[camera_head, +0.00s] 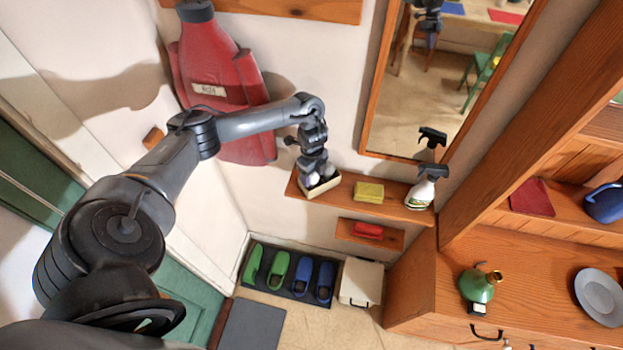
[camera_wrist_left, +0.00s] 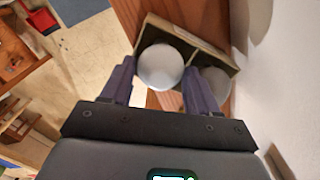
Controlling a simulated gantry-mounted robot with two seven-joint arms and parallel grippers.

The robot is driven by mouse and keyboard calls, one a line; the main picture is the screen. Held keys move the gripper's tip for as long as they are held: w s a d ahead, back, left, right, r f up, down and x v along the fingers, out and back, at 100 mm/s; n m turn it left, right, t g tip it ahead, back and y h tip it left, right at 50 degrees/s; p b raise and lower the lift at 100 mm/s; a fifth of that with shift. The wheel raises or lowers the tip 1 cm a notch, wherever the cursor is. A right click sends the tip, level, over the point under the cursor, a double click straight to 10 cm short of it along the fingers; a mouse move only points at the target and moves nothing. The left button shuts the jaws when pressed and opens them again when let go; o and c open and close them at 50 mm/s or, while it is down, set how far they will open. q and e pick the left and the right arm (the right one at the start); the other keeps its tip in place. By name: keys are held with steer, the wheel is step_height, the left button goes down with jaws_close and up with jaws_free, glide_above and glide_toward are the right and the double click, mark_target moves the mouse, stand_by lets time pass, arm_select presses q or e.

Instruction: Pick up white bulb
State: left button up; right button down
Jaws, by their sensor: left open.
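A small open box (camera_head: 321,190) with cream sides stands at the left end of the wooden wall shelf (camera_head: 387,193). In the left wrist view the box (camera_wrist_left: 200,47) has two compartments. A round white bulb (camera_wrist_left: 160,67) is in the left one. A greyer round bulb (camera_wrist_left: 214,82) is in the right one, partly hidden by a finger. My left gripper (camera_head: 316,172) points down at the box. In the left wrist view its fingers (camera_wrist_left: 158,80) are open, one on each side of the white bulb; I cannot tell whether they touch it. My right gripper is not in view.
A yellow sponge (camera_head: 369,192) and a spray bottle (camera_head: 422,190) stand further right on the shelf. A mirror (camera_head: 400,100) hangs above it. A red coat (camera_head: 220,90) hangs at the left. A smaller shelf (camera_head: 350,231) with a red item is below.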

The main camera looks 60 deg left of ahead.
arm_select(q)
steer(key=shift+f, duration=0.3)
steer(key=c, duration=0.4)
steer(key=shift+r, duration=0.1)
